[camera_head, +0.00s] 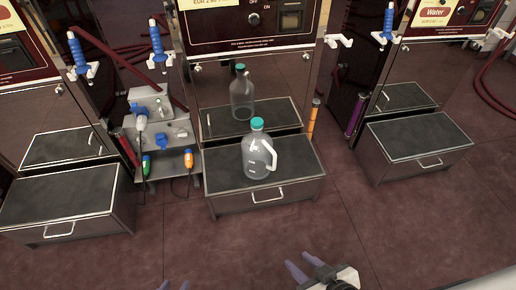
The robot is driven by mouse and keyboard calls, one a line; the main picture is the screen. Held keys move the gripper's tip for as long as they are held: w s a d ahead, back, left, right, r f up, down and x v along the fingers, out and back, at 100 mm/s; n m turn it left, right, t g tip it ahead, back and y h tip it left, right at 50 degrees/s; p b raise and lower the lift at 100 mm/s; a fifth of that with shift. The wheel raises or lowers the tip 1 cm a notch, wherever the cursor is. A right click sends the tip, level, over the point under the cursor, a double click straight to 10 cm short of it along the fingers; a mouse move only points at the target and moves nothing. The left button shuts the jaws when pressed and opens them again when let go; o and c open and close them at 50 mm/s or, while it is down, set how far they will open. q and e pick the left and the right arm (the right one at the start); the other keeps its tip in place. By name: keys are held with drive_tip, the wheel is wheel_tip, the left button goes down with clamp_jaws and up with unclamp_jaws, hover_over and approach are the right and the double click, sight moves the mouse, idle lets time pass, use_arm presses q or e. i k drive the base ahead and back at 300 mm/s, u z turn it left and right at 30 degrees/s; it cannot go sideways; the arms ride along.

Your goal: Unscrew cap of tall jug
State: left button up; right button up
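A clear tall jug (257,158) with a white handle stands upright on the dark top of the middle drawer box (225,181). Its teal cap (258,124) is on its neck. My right gripper (297,266) is at the bottom of the view, well in front of the box and apart from the jug. Its two purple fingers are spread with a gap between them and nothing in it. My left gripper (174,286) shows only as two purple fingertips at the bottom edge, set apart with nothing seen between them. The rest of it is out of view.
Shiny panels behind the jug mirror it. Similar drawer boxes stand left (60,205) and right (420,140). A grey stepped stand (165,160) with coloured tools is left of the jug. The floor in front is clear.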

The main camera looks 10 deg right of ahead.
sight(258, 153)
drive_tip(key=z, duration=1.9)
drive_tip(key=i, duration=2)
drive_tip(key=u, duration=3)
